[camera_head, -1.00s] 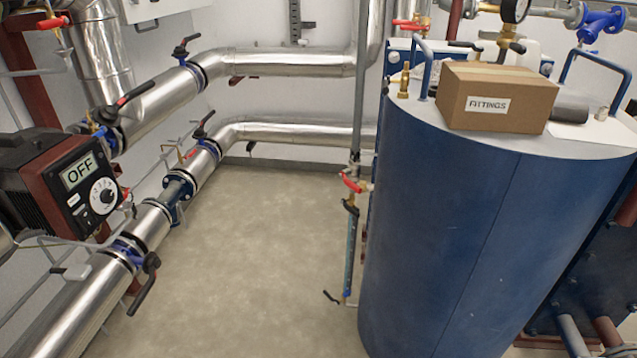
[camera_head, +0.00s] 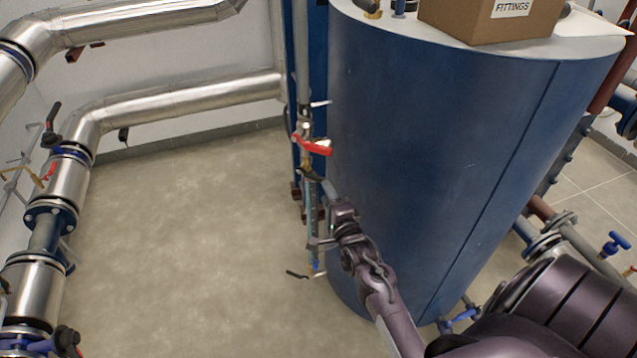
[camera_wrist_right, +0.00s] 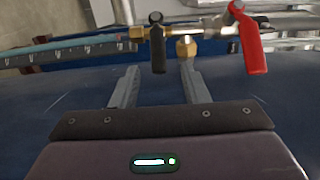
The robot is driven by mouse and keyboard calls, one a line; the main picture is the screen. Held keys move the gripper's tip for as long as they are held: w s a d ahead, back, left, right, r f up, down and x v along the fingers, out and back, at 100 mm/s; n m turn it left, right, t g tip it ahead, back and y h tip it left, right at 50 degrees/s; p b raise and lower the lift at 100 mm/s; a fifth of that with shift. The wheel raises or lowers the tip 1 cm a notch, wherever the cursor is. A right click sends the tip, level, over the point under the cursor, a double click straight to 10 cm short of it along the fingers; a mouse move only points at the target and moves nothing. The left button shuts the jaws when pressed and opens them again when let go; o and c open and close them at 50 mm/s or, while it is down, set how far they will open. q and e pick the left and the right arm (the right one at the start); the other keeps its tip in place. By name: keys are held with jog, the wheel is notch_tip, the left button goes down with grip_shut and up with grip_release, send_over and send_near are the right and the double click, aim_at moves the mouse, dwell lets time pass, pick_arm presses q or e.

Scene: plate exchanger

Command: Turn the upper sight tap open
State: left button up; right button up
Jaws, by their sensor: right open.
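The sight glass (camera_head: 311,222) stands upright at the left side of the blue tank, and its scale tube shows in the right wrist view (camera_wrist_right: 70,54). At its top is a tap with a black lever (camera_wrist_right: 157,45), small and partly hidden in the head view (camera_head: 311,175). A red lever (camera_head: 313,146) sits just above it and also shows in the right wrist view (camera_wrist_right: 251,40). My right gripper (camera_head: 320,216) is open by the sight glass. In its wrist view the black lever's end lies between the two fingertips (camera_wrist_right: 158,76), with no clear contact. My left gripper is out of view.
The blue tank (camera_head: 440,140) stands close beside my right arm, with a fittings box (camera_head: 485,25) on top. A lower tap with a black lever (camera_head: 297,274) is at the glass's foot. Silver pipes (camera_head: 180,105) run along the left. The floor (camera_head: 190,220) between is clear.

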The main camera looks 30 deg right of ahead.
aim_at(318, 182)
jog(key=x, duration=0.7)
jog(key=shift+w+a+f, duration=0.1)
jog(key=shift+a, duration=0.05)
grip_shut()
